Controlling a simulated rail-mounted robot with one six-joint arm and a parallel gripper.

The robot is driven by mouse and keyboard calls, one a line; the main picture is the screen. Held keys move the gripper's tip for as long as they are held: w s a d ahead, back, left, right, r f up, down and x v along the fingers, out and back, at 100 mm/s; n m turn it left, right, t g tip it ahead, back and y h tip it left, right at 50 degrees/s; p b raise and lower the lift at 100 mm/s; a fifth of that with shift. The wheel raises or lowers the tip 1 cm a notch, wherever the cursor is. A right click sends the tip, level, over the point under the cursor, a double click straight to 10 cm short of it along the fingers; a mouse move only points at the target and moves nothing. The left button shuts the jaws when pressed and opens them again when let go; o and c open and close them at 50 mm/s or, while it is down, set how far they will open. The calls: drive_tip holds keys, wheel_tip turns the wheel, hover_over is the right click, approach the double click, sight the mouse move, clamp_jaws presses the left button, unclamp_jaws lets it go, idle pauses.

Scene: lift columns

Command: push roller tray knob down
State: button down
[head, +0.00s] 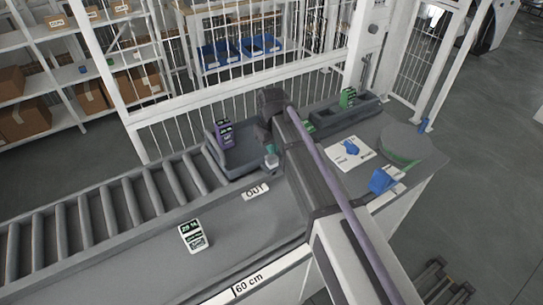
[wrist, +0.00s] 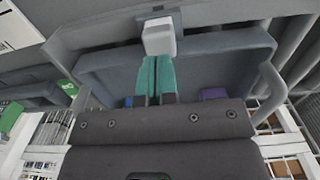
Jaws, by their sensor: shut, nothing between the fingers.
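The grey roller tray (head: 238,158) sits at the right end of the roller conveyor and holds a purple box (head: 224,134). Its pale grey knob (head: 272,161) is on the tray's right front side, partly hidden by my gripper. In the wrist view the knob (wrist: 159,37) stands on a dark mount at the tray's rim (wrist: 215,45), right at my fingertips. My gripper (wrist: 156,58) is shut and empty, its teal fingers side by side and at or very near the knob; I cannot tell if they touch. The purple box is mostly hidden there (wrist: 214,94).
A second grey tray (head: 356,112) with a green box (head: 347,98) stands to the right behind my arm. A white sheet (head: 349,153), blue items and a round disc (head: 407,142) are at right. Wire fencing stands behind.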

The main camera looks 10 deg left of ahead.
drive_tip(key=shift+f, duration=0.15)
idle(0.5)
drive_tip(key=shift+f+b, duration=1.9)
drive_tip(key=shift+b, duration=0.15)
drive_tip(key=shift+r, duration=0.1)
wheel_tip(320, 180, up, 9)
drive_tip(key=p, duration=0.9)
drive_tip(key=shift+r, duration=0.15)
